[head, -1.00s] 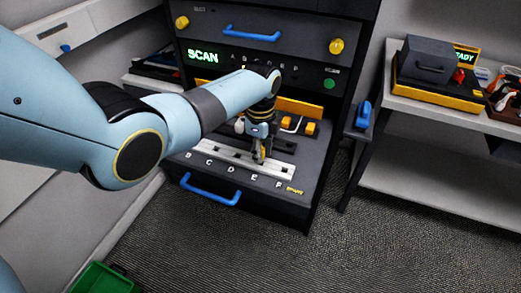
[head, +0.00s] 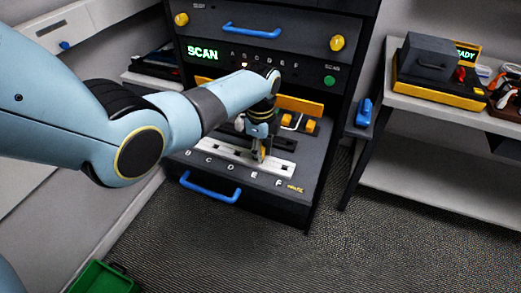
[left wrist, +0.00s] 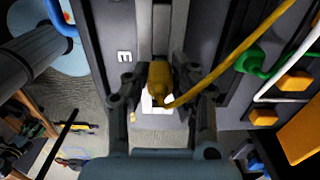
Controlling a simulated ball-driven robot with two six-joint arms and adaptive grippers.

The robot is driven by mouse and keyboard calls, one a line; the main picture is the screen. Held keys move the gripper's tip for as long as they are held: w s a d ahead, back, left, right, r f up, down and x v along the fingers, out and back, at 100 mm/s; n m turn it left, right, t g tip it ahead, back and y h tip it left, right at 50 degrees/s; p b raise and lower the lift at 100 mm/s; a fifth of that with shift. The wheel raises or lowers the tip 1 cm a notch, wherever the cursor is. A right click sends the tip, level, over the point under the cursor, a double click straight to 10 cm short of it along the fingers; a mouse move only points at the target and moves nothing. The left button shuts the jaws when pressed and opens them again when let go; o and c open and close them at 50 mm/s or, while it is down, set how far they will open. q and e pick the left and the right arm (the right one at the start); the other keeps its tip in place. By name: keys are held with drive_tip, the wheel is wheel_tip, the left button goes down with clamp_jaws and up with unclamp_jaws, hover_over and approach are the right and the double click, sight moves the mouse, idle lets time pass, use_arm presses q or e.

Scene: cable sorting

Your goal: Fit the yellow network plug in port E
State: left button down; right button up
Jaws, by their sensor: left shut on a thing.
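The yellow network plug (left wrist: 159,78) is between the fingers of my left gripper (left wrist: 161,88), which is shut on it. A yellow cable runs from the plug up to the right in the left wrist view. In the head view my left gripper (head: 261,154) is over the pale port strip (head: 217,157), beside the letter E (head: 253,174). The letter E also shows left of the plug in the left wrist view. The gripper and plug hide the port there, so I cannot tell whether the plug is inside it. My right gripper is not in view.
Behind the strip are an orange bar (head: 300,106) and several plugs, one green (left wrist: 249,60), with white cables. A cabinet panel with a SCAN display (head: 203,54) stands above. A blue handle (head: 209,188) is in front. A shelf (head: 440,170) stands right.

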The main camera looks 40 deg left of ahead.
use_arm(q)
drive_tip(key=shift+f, duration=0.4)
idle(0.4)
drive_tip(key=c, duration=0.6)
unclamp_jaws()
drive_tip(key=shift+o, duration=0.2)
wheel_tip(320, 180, up, 7)
drive_tip(key=p, duration=0.7)
drive_tip(key=shift+s, duration=0.15)
idle(0.3)
